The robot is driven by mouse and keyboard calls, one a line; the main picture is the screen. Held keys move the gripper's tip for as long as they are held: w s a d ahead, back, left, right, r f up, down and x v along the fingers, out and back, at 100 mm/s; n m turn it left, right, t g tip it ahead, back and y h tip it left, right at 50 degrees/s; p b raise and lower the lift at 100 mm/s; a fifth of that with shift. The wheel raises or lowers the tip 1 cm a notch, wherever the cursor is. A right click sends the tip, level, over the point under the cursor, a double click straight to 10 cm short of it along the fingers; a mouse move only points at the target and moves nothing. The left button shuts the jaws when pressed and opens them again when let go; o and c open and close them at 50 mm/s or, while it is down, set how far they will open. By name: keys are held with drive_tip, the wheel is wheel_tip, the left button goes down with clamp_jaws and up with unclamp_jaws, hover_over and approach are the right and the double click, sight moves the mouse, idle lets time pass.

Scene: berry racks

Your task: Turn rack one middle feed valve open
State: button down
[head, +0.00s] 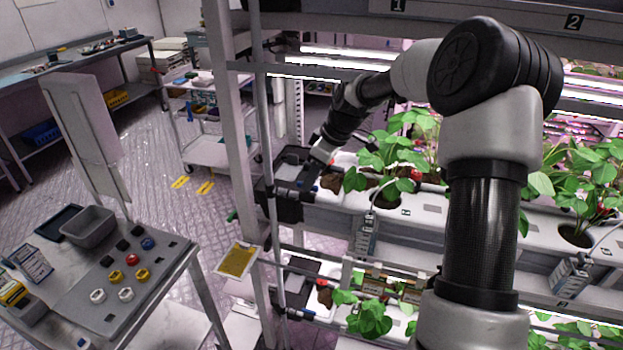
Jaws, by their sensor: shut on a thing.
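Rack one, marked by a "1" label (398,6), stands in the middle of the head view. Its feed pipe (266,120) runs down beside the left post. My arm reaches in from the right, and my gripper (300,182) is at the left end of the middle tier, by that pipe. It is shut on the middle feed valve (271,190), whose blue part shows at the pipe. The jaws are small and dark, so the contact and the handle's angle are hard to make out. A similar lower valve (281,312) sits on the tier below.
Strawberry plants (390,160) grow in the white middle trough, close to my forearm. A yellow sticky card (237,261) hangs by the left post (228,130). A grey cart (175,262) with coloured knobs stands at the left. The aisle floor (165,190) beyond is mostly clear.

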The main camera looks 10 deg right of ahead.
drive_tip(key=c, duration=1.8)
unclamp_jaws()
drive_tip(key=v, duration=0.7)
drive_tip(key=shift+r, duration=0.25)
drive_tip(key=shift+d, duration=0.1)
